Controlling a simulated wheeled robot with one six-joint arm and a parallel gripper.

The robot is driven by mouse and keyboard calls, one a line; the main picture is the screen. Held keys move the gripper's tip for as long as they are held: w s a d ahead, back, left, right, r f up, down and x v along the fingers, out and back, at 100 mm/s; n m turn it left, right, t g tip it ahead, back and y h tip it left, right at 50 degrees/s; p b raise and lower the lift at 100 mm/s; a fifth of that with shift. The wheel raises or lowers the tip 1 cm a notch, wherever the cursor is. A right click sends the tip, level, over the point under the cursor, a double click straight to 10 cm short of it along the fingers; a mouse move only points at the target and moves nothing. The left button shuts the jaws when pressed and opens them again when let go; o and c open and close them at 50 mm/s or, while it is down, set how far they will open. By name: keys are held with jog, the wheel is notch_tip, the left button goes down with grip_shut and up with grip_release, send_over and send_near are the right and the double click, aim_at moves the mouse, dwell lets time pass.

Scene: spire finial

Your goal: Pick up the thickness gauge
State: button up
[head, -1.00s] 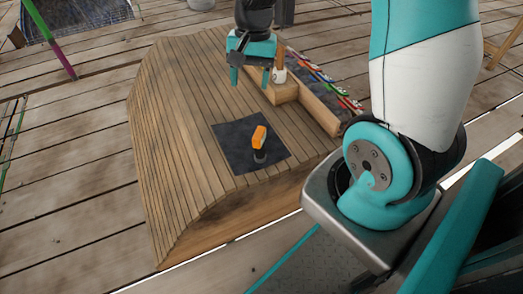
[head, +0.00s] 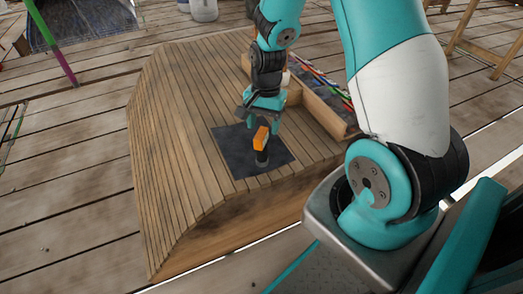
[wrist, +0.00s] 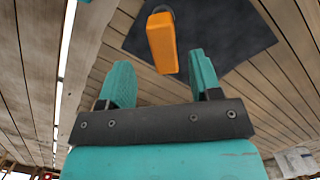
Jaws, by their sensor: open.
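The thickness gauge, as I take it, has an orange body (head: 261,137) and a dark lower end. It stands on a dark square mat (head: 233,160) on the slatted wooden surface. In the wrist view its orange body (wrist: 162,42) shows beyond the fingertips, roughly in line with the gap between them. My gripper (head: 263,118) is open and empty, just above and behind the gauge in the head view. Both teal fingers also show in the wrist view, where my gripper (wrist: 161,68) appears apart from the gauge. I cannot tell the exact height gap.
The mat (wrist: 225,30) lies on a curved, slatted wooden platform (head: 175,130). A wooden tray (head: 318,110) with several coloured items stands at the platform's right rear, close to my arm. The platform's left part is clear.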

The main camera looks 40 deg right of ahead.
aim_at(262, 133)
jog(key=f, duration=0.1)
jog(key=f+b, duration=0.1)
jog(key=f, duration=0.1)
jog(key=f+b, duration=0.1)
jog(key=f, duration=0.1)
jog(key=shift+a, duration=0.4)
jog(key=shift+r, duration=0.1)
grip_shut()
